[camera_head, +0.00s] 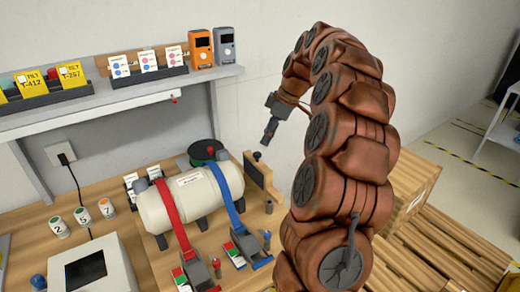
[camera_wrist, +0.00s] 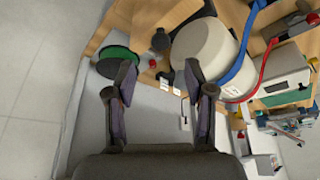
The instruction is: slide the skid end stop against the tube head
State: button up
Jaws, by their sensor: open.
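A white tube (camera_head: 150,210) lies on its skid on the wooden bench, under a red strap (camera_head: 176,222) and a blue strap (camera_head: 228,186). Its rounded head also shows in the wrist view (camera_wrist: 205,48). A dark upright plate with wooden edges, which looks like the end stop (camera_head: 257,173), stands just right of the tube's right end. A narrow gap seems to separate them. I cannot make out the stop clearly in the wrist view. My gripper (camera_head: 268,133) hangs above and behind the stop, apart from it. Its two fingers (camera_wrist: 160,80) are spread and empty.
Strap ratchets (camera_head: 201,272) sit at the bench front. Numbered cans (camera_head: 82,217) and a white box (camera_head: 92,268) are on the left. A shelf (camera_head: 120,98) with cards and meters overhangs the back.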

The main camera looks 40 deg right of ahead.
aim_at(258, 154)
jog(key=shift+p+x, duration=1.25)
jog(key=shift+x, duration=2.25)
jog(key=shift+a, duration=0.1)
grip_shut()
